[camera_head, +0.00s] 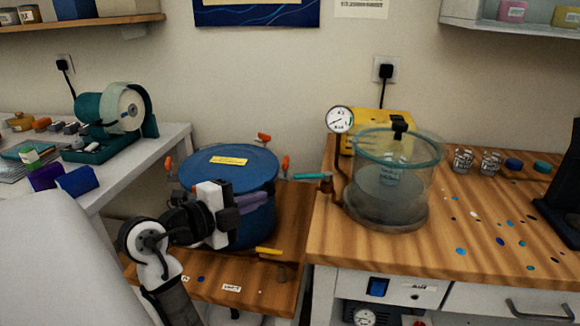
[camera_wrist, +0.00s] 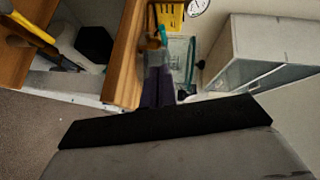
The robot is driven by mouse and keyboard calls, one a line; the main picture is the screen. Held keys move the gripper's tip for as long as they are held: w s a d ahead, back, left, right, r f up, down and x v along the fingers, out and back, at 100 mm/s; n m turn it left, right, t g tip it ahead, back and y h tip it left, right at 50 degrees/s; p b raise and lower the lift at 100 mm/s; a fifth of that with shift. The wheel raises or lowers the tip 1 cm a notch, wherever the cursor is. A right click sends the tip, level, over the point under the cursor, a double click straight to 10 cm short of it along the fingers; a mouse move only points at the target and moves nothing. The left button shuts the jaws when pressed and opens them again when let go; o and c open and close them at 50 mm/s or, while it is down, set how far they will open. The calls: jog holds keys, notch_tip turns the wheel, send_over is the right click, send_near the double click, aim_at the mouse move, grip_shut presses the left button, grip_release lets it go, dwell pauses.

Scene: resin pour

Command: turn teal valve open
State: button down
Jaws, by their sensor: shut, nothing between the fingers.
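The teal valve handle (camera_head: 308,176) sticks out to the left from a brass fitting (camera_head: 326,184) at the left edge of the wooden worktop, beside the clear vacuum chamber (camera_head: 392,190). My gripper (camera_head: 258,199) is in front of the blue pot, left of the valve and apart from it. Its purple fingers point right, towards the valve. In the wrist view the fingers (camera_wrist: 158,88) are together and empty. A small teal piece (camera_wrist: 161,36), likely the valve handle, shows beyond them; the fingers partly hide the area around it.
The blue pot (camera_head: 230,168) with orange clamps stands on a lower wooden shelf close behind my gripper. A yellow pump (camera_head: 370,125) and round gauge (camera_head: 340,120) are behind the valve. Cups (camera_head: 463,160) stand on the worktop at the right.

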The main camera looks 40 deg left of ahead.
jog(key=d+r+y, duration=0.1)
jog(key=d, duration=0.2)
jog(key=p, duration=0.4)
send_near(310, 178)
jog(key=w+d, duration=0.3)
jog(key=shift+w+a+f+p, duration=0.15)
jog(key=shift+w+a+p, duration=0.15)
jog(key=shift+w+a, duration=0.25)
jog(key=shift+w+a+f+p, duration=0.15)
jog(key=shift+w+a+p, duration=0.1)
jog(key=shift+w+a, duration=0.3)
jog(key=shift+w+a+f, duration=0.2)
jog(key=shift+w+a, duration=0.05)
jog(key=shift+a, duration=0.1)
